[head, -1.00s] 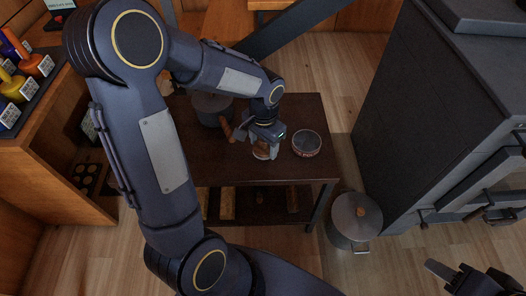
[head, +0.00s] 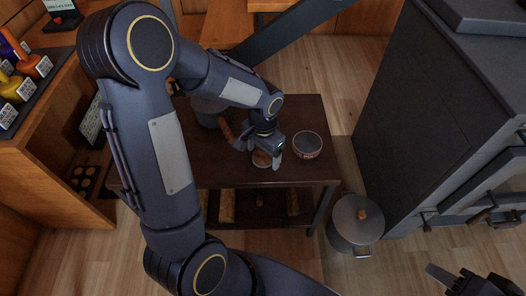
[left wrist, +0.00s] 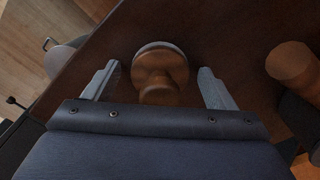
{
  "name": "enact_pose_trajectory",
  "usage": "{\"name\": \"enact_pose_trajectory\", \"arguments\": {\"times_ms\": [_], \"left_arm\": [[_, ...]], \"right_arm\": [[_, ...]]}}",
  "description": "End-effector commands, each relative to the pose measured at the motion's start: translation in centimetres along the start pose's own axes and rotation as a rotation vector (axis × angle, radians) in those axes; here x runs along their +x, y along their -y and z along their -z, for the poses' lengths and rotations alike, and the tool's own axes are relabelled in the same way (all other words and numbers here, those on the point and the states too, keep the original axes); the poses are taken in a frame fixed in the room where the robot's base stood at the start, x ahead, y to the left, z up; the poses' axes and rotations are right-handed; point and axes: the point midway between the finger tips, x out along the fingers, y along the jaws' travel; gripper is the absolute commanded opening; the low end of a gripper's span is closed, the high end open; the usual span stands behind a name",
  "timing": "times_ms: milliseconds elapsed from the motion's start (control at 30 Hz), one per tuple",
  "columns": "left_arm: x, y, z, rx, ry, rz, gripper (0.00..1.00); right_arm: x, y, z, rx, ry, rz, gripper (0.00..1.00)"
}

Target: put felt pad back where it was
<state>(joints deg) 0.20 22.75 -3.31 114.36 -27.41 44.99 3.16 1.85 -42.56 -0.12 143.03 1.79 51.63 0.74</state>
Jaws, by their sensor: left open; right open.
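A round wooden knob-like piece with a pale rim (head: 261,158) stands on the dark low table, and I take it to be the felt pad. In the left wrist view this piece (left wrist: 160,70) lies just beyond and between the fingers, with clear gaps on both sides. My left gripper (head: 260,154) is open over it, one finger on each side; it also shows in the left wrist view (left wrist: 160,88). My right gripper (head: 468,276) is open and empty at the lower right, away from the table. The underside of the pad is hidden.
A bowl (head: 307,145) stands right of the pad on the table (head: 300,174). A grey pot (head: 207,106) with a wooden handle (head: 226,130) stands close left of the gripper. A lidded pot (head: 355,225) is on the floor, beside the dark stove (head: 425,110).

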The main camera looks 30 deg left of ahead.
Motion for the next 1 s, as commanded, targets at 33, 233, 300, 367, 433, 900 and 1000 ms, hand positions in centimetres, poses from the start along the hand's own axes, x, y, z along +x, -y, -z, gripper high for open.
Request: {"name": "enact_pose_trajectory", "arguments": {"times_ms": [33,233,300,367,433,900,1000], "left_arm": [[-0.1,0.0,0.0,0.000,0.000,0.000,0.79],[-2.3,0.0,0.1,0.000,-0.003,0.001,0.79],[-3.9,0.0,0.1,-0.001,-0.004,0.001,0.79],[-5.2,0.0,0.1,-0.001,-0.004,0.001,0.79],[-6.8,0.0,0.1,0.000,-0.004,0.001,0.79],[-13.0,-0.1,-0.6,-0.015,-0.018,-0.010,0.79],[-14.7,-0.5,-2.5,-0.061,-0.073,-0.043,0.79]], "right_arm": [[-0.1,0.0,0.0,0.000,0.000,0.000,0.41],[-1.0,0.5,0.5,0.000,0.000,0.000,0.41],[-1.6,0.7,0.8,0.000,0.000,0.000,0.41],[-2.0,0.9,1.0,0.000,0.000,0.000,0.41],[-2.5,1.2,1.3,0.000,0.000,0.000,0.41],[-4.0,1.8,2.0,0.000,0.000,0.000,0.41],[-4.0,1.8,2.0,0.000,0.000,0.000,0.41]]}}
